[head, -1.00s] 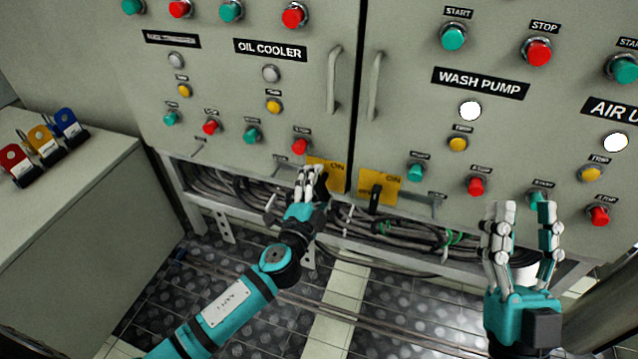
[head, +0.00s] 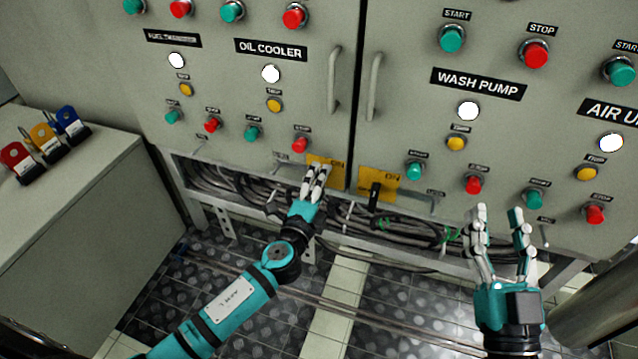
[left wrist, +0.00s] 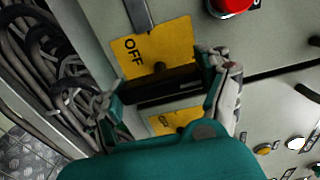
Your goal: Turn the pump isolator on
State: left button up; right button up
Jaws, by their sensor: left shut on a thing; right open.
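In the left wrist view the fingers (left wrist: 165,95) are shut around a black isolator handle (left wrist: 160,84). The handle lies across the yellow plate (left wrist: 172,48), with the OFF lettering on one side of it. My right gripper (head: 500,222) is open and empty, in front of the right door's lower part.
A second yellow isolator plate (head: 390,183) with a black handle (head: 375,193) sits just to the right. Cables (head: 415,232) run below the cabinet. Padlocks (head: 45,140) stand on a grey box at left. Door handles (head: 334,80) and several buttons are above.

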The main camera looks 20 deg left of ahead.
pick_arm(q)
jog(key=o, duration=1.1)
jog(key=shift+o, duration=0.2)
jog(key=s, duration=1.2)
jog(key=shift+a, duration=0.2)
